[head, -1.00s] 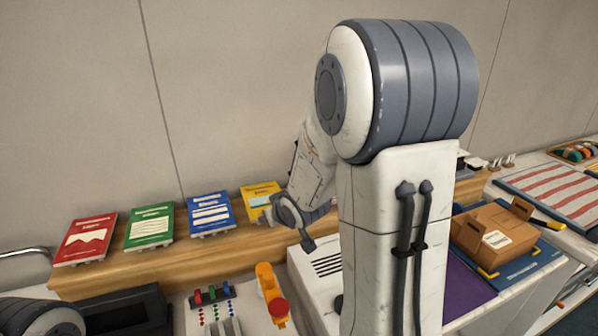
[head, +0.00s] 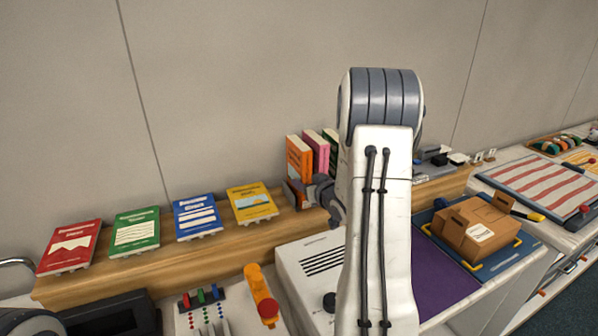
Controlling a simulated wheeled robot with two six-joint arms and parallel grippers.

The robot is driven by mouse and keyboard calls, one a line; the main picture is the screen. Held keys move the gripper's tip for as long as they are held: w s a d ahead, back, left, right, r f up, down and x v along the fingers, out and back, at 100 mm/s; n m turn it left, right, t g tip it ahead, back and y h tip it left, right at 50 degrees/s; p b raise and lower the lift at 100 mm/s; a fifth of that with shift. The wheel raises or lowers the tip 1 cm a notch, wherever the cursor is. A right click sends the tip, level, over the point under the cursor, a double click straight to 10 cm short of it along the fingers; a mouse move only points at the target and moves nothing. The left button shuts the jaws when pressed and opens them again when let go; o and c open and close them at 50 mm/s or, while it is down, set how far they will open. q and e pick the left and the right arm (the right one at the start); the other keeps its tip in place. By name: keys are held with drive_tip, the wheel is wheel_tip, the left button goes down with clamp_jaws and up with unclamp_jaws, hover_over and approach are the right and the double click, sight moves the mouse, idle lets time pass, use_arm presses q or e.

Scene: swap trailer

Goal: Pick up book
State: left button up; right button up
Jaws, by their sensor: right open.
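Four books lie tilted on small stands along the wooden shelf: a red book (head: 70,246), a green book (head: 135,231), a blue book (head: 198,216) and a yellow book (head: 251,203). Farther right, an orange book (head: 298,160), a pink book (head: 317,150) and a dark green book (head: 331,150) stand upright, partly hidden by my right arm. My left gripper is out of view.
A white box with vents (head: 320,262) stands below the right gripper. An orange handle (head: 261,295) and a coloured switch panel (head: 201,296) are in front of the shelf. A cardboard box (head: 478,230) sits on a blue mat at right. The wall closes off the back.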

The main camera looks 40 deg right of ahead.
sight(299, 178)
drive_tip(key=p+x, duration=0.1)
drive_tip(key=x, duration=0.3)
drive_tip(key=shift+w+d, duration=0.1)
drive_tip(key=shift+w, duration=0.25)
clamp_jaws()
drive_tip(key=shift+r, duration=0.2)
